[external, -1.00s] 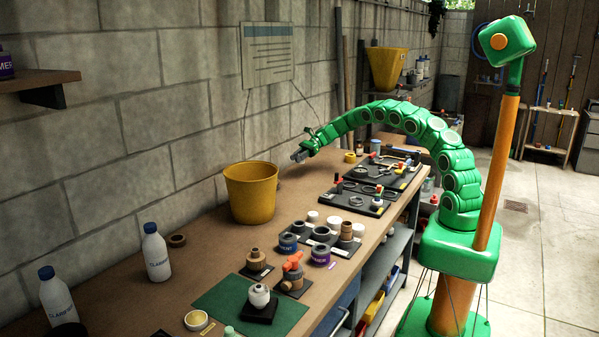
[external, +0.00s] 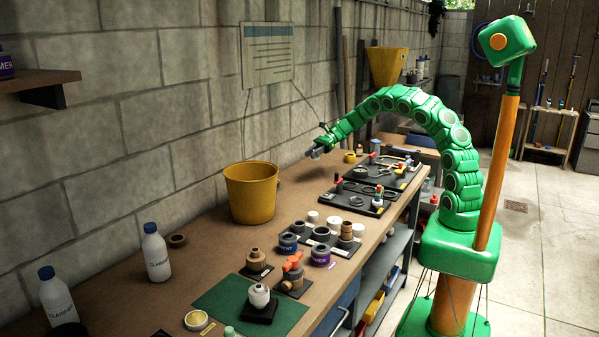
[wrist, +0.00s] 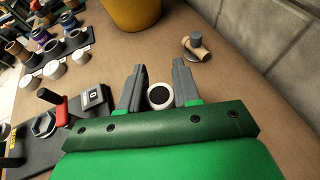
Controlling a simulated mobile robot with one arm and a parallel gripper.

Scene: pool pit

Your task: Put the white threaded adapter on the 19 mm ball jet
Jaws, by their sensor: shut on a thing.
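My gripper (external: 316,152) is over the bench near the wall, beyond the yellow bucket. In the wrist view its two grey fingers (wrist: 159,86) stand on either side of a round white piece with a dark centre, which looks like the white threaded adapter (wrist: 159,96), seen end-on. It is held between them. In the external view the held piece is too small to make out. A white rounded fitting (external: 259,296), perhaps the ball jet, stands on a black block on the green mat at the near end. No 19 mm marking is readable.
The yellow bucket (external: 250,194) stands between my gripper and the green mat (external: 215,300). Black trays (external: 352,202) with rings and tools line the bench's outer side. Several fittings and cans stand before the bucket. A tan and grey fitting (wrist: 196,47) lies by the wall.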

